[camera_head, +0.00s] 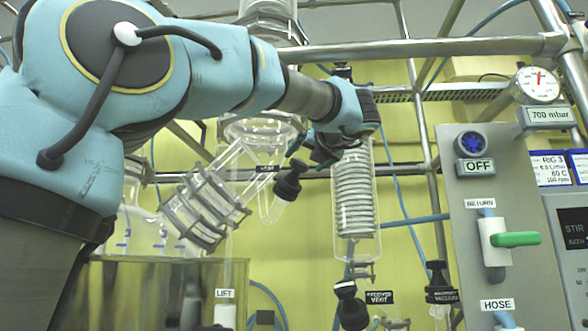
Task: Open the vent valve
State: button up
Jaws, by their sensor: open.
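A small label reading VENT (266,168) sits on the glassware below the wide glass flange, near the middle of the view. Beside it, to the right, a black ridged valve knob (289,182) sticks out at a tilt. My gripper (322,150) is dark and partly hidden by my blue wrist. It is open, just above and to the right of that knob. I cannot tell whether a finger touches the knob. A second label, RECEIVER VENT (380,297), stands low beside another black knob (350,308).
A coiled glass condenser (355,200) stands right below my wrist. Glass tubing with clamps (205,205) lies to the left. Metal frame bars (420,48) cross behind. A grey panel (455,235) with a green-handled valve (515,239) stands at right.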

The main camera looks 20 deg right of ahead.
aim_at(295, 168)
jog(key=w, duration=0.2)
jog(key=w+p, duration=0.1)
jog(key=w, duration=0.2)
jog(key=w+p, duration=0.1)
jog(key=w, duration=0.2)
jog(key=shift+w+d, duration=0.1)
jog(key=shift+d, duration=0.15)
jog(key=c, duration=1.4)
